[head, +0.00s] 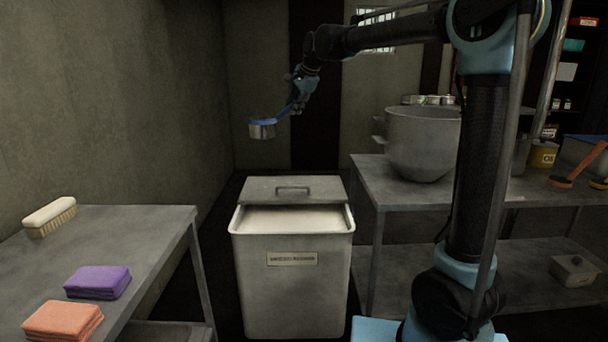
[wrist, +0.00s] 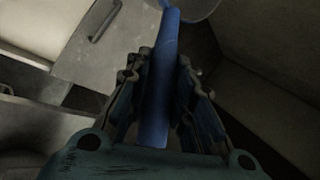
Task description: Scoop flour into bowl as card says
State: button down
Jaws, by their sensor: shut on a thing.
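My gripper (head: 303,87) is shut on the blue handle of a metal scoop (head: 262,130), held in the air above the back of the flour bin. In the wrist view the blue handle (wrist: 165,80) runs between the fingers of my gripper (wrist: 165,75). Whether the scoop holds anything is hidden. The flour bin (head: 292,300) stands on the floor, with pale flour (head: 293,219) inside and its lid (head: 293,190) pushed to the back. A large metal bowl (head: 422,150) stands on the right table. No readable card shows; the bin's label (head: 292,259) is too small to read.
The left table (head: 150,235) holds a brush (head: 49,215), a purple cloth (head: 98,282) and an orange cloth (head: 62,321). The right table (head: 385,192) also holds a yellow tin (head: 543,155) and an orange-handled tool (head: 580,165). A floor gap separates the bin from the left table.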

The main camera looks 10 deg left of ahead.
jog(key=s+d+f, duration=0.1)
jog(key=s+f, duration=0.1)
jog(key=f, duration=1.9)
jog(key=s+d+f, duration=0.2)
jog(key=s+f, duration=0.1)
jog(key=f, duration=1.8)
jog(key=shift+s+f+m, duration=0.2)
jog(key=shift+s+m, duration=0.1)
jog(key=shift+f, duration=1.35)
